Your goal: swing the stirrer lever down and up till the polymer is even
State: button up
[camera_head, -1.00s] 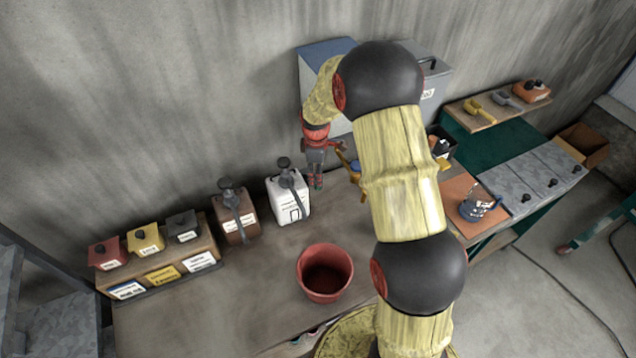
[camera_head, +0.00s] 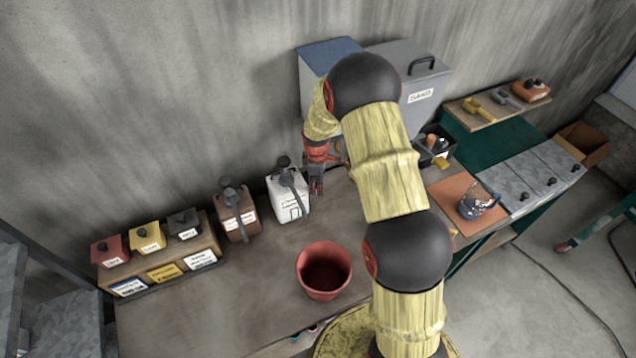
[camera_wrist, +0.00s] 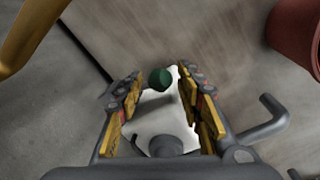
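The white container (camera_head: 288,200) stands on the bench by the wall. A dark lever (camera_head: 292,182) runs down its front from the top. My gripper (camera_head: 316,188) hangs just right of it, pointing down. In the wrist view my gripper (camera_wrist: 162,75) has its two fingers apart. A dark green knob (camera_wrist: 160,79) shows between the tips; I cannot tell whether they touch it. White surface (camera_wrist: 158,118) shows beyond the fingers. A grey bent bar (camera_wrist: 265,123) lies to their right, outside the grip. The polymer itself is not visible.
A brown container (camera_head: 236,218) with a similar lever stands left of the white one. A red bucket (camera_head: 324,270) stands in front. A small rack (camera_head: 165,250) of coloured boxes is at left. A grey sand bin (camera_head: 425,75) stands behind my arm.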

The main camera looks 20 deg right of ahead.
grip_shut()
jog(key=shift+s+f, duration=0.1)
dwell(0.5)
